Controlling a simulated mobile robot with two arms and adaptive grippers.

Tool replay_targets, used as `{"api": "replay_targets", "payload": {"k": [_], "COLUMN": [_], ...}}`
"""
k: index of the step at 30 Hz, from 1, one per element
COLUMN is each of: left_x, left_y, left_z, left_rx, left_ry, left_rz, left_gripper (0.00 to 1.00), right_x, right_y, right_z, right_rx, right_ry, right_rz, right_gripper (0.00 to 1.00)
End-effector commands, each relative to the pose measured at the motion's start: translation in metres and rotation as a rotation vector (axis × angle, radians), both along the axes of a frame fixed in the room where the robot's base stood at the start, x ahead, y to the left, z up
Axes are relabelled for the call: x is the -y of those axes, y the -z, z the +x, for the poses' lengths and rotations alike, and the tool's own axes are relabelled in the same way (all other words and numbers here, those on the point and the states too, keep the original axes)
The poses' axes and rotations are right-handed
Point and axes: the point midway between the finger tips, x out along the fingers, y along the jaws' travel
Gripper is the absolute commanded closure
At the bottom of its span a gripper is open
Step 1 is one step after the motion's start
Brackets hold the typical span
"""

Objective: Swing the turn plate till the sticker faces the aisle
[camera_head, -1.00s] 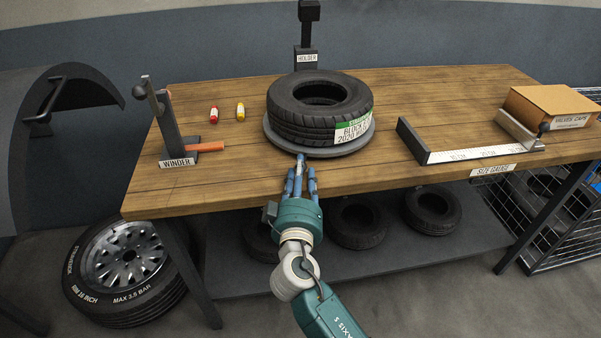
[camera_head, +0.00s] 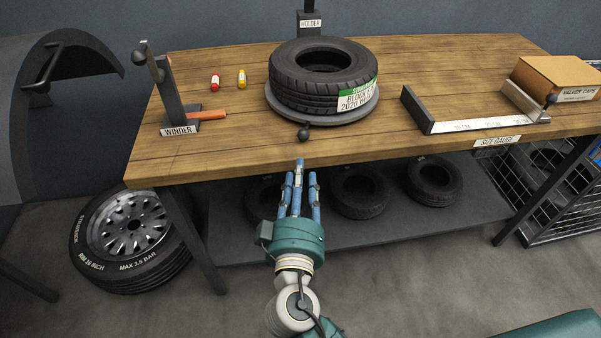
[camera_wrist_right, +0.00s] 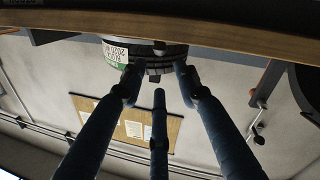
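A black tyre (camera_head: 300,98) lies flat on the grey round turn plate (camera_head: 345,117) near the front middle of the bench. Its green and white sticker (camera_head: 357,96) is on the front right of the tyre wall. A dark knob (camera_head: 304,132) sits at the plate's front edge. My right gripper (camera_head: 300,175) has its three blue fingers spread and empty, in front of the bench edge, apart from the knob. In the right wrist view, the sticker (camera_wrist_right: 116,52) shows beyond the open fingers (camera_wrist_right: 158,85). My left gripper is not in view.
The winder (camera_head: 172,95) stands left on the bench (camera_head: 240,145), with red and yellow small items near it. The size gauge (camera_head: 475,125) and a cardboard box (camera_head: 555,78) are on the right. Several tyres lie on the shelf below.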

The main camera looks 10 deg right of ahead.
Motion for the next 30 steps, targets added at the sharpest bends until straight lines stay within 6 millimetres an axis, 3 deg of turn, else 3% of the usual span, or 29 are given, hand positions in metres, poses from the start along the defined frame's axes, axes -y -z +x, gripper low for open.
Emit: {"api": "replay_targets", "payload": {"k": [3,8,11,15,19,25,30], "left_x": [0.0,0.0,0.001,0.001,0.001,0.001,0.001], "left_y": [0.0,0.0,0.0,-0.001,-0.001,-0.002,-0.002], "left_z": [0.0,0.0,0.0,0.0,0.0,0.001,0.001], "left_rx": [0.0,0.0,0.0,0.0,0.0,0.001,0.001], "left_ry": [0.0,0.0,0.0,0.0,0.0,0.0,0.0], "left_rz": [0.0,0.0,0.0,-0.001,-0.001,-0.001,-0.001], "left_gripper": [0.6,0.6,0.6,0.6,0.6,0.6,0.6], "right_x": [0.0,-0.002,-0.006,-0.018,-0.024,-0.009,0.032], "right_y": [0.0,0.013,0.039,0.081,0.1,0.091,0.063], "right_z": [0.0,0.002,0.003,0.0,-0.008,-0.018,-0.021], "right_rx": [0.0,-0.024,-0.074,-0.157,-0.201,-0.181,-0.078], "right_ry": [0.0,-0.029,-0.093,-0.208,-0.287,-0.353,-0.366], "right_rz": [0.0,0.05,0.178,0.489,0.824,1.363,1.811], "right_gripper": [0.7,1.0,1.0,1.0,1.0,1.0,1.0]}}
